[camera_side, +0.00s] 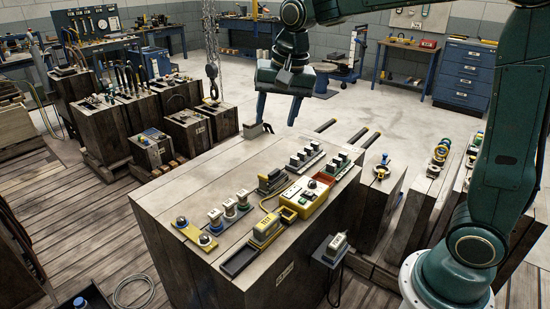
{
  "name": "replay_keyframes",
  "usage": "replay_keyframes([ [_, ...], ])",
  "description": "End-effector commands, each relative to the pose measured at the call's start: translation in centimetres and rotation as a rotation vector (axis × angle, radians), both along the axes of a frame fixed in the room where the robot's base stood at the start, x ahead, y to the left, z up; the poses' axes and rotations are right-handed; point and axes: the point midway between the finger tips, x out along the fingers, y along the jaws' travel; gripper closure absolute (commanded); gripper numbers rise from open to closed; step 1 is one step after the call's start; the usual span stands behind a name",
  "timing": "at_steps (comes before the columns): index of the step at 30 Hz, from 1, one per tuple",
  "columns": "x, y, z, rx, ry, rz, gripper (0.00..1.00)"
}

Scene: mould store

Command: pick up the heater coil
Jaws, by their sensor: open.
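My gripper (276,121) hangs open and empty above the far edge of the wooden block (165,207), its two fingers apart and pointing down. I cannot tell for sure which thing is the heater coil. Three small spool-like pieces, one of them (229,208), stand in a row at the left of the block top.
A yellow box (304,197) with a cable stands mid-block, by a yellow-topped block (265,230) and a black tray (239,261). Racks of white-topped pieces (305,157) stand at the back right. The back left top is clear.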

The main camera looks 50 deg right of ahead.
Motion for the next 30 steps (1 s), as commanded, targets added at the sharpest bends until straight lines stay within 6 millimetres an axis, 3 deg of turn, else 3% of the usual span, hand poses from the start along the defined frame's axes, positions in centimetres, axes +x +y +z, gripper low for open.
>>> replay_keyframes([
  [3,2.7,0.1,-1.5,0.019,0.029,-0.079,0.48],
  [15,10.5,0.2,-7.7,0.067,0.116,-0.356,0.48],
  [30,17.4,0.4,-18.5,0.093,0.214,-0.695,0.48],
])
